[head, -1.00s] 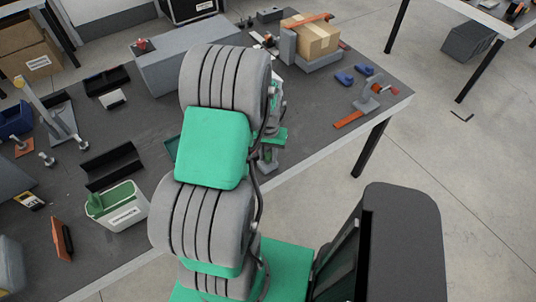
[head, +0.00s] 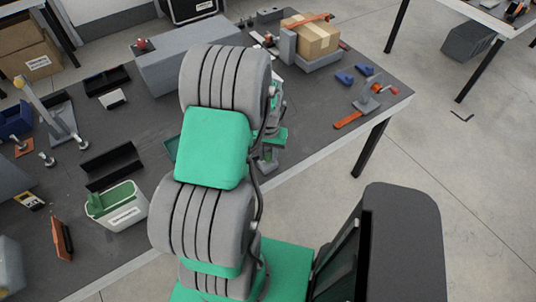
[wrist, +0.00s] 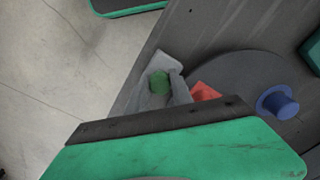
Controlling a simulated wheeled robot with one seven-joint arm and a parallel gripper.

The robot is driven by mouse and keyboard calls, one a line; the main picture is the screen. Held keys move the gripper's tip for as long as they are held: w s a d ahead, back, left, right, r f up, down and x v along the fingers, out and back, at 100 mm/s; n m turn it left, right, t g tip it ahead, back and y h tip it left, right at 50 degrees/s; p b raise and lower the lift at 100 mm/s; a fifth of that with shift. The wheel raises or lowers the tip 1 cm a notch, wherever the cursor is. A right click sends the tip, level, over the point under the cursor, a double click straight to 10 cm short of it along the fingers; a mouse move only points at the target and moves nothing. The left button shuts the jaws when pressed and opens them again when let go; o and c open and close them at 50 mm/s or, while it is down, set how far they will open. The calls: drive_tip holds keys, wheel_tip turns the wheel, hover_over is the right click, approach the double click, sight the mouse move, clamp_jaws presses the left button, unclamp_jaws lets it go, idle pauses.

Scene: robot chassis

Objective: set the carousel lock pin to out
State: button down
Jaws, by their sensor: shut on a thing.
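In the wrist view my gripper (wrist: 164,88) is shut, with its two grey fingers on either side of a small green knob (wrist: 159,81). The knob sits by a grey bracket at the table's edge and appears to be the lock pin's head; its shaft is hidden, so I cannot tell how far out it is. A dark round disc (wrist: 240,72), which looks like the carousel, lies right of the fingers. A blue peg (wrist: 279,103) stands on it, and a red piece (wrist: 204,92) shows between it and the fingers. In the head view my arm hides the carousel and pin.
The dark table (head: 300,130) ends close to the gripper, with open floor beyond. A green-and-white bin (head: 117,206) stands left of my arm.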

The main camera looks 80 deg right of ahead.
idle(0.3)
drive_tip(key=shift+s+a, duration=1.1)
drive_tip(key=shift+s, duration=0.15)
drive_tip(key=c, duration=1.1)
unclamp_jaws()
drive_tip(key=shift+s, duration=0.15)
drive_tip(key=shift+c, duration=0.2)
drive_tip(key=shift+r, duration=0.35)
wheel_tip(320, 180, up, 7)
drive_tip(key=shift+b, duration=0.45)
